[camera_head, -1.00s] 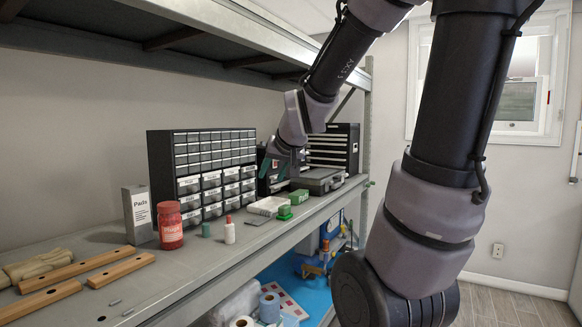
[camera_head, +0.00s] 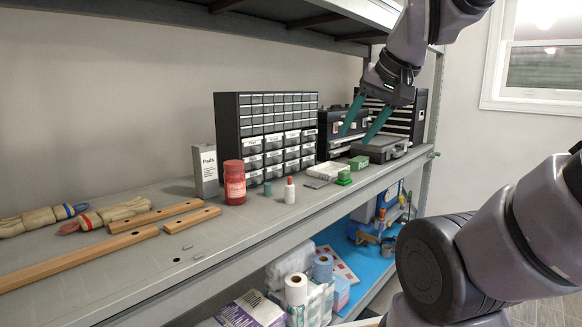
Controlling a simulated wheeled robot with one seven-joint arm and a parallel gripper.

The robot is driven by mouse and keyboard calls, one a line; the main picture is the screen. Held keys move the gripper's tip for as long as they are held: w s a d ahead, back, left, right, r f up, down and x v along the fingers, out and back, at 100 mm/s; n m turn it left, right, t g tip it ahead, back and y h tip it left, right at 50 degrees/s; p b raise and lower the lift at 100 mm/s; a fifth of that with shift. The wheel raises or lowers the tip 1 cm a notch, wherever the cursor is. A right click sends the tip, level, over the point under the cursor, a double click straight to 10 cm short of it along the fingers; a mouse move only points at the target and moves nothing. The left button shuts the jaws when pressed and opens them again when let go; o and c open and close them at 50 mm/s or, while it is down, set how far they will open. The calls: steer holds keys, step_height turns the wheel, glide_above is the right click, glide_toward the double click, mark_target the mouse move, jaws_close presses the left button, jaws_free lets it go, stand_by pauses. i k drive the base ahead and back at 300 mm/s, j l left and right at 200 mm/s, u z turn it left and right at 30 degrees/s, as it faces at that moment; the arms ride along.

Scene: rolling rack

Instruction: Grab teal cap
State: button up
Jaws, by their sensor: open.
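The teal cap (camera_head: 267,188) is a small upright piece on the grey shelf, between a red jar (camera_head: 235,183) and a white bottle with a red top (camera_head: 290,190). My gripper (camera_head: 355,138) hangs above the shelf to the right of the cap. Its two teal fingers point down and left, spread apart with nothing between them. The gripper is well apart from the cap, and the cap is in full view.
A black drawer cabinet (camera_head: 265,138) stands behind the cap. A grey box marked Pads (camera_head: 205,171) is left of the jar. A white tray (camera_head: 327,169) and green blocks (camera_head: 344,177) lie to the right. Wooden bars (camera_head: 155,215) lie at left. The upper shelf (camera_head: 200,25) hangs overhead.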

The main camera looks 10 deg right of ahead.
mark_target(267, 186)
steer(key=i+l+u, duration=0.45)
steer(key=i+l, duration=0.25)
steer(key=i, duration=0.1)
